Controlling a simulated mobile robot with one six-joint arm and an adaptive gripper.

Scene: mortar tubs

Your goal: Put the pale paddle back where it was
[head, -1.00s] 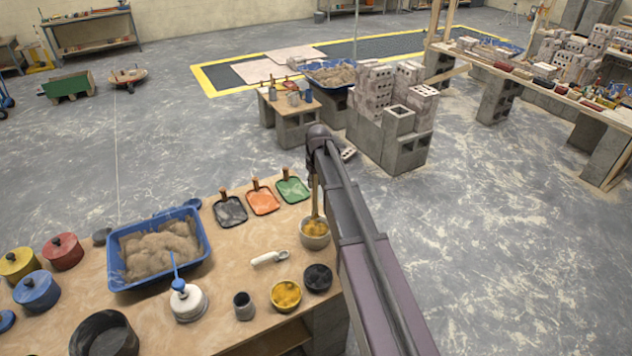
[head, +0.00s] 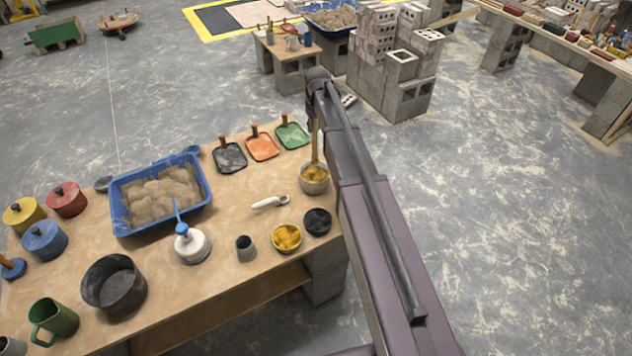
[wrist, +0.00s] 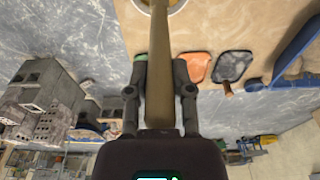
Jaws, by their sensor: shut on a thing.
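The pale paddle (head: 315,145) is a long light wooden stick. It stands nearly upright, its lower end in a small grey pot (head: 315,186) with yellow stuff in it. My gripper (head: 313,115) is above that pot and shut on the upper part of the paddle. In the wrist view the paddle (wrist: 160,60) runs between the two dark fingers of my gripper (wrist: 160,90) to the pot (wrist: 178,5) at the top edge. The paddle's lower tip is hidden inside the pot.
Near the pot are a white scoop (head: 270,202), a yellow-filled bowl (head: 286,237), a black bowl (head: 317,220) and black, orange and green trays (head: 291,135). A blue tub of sand (head: 119,213) stands further left. Open floor lies right of the table.

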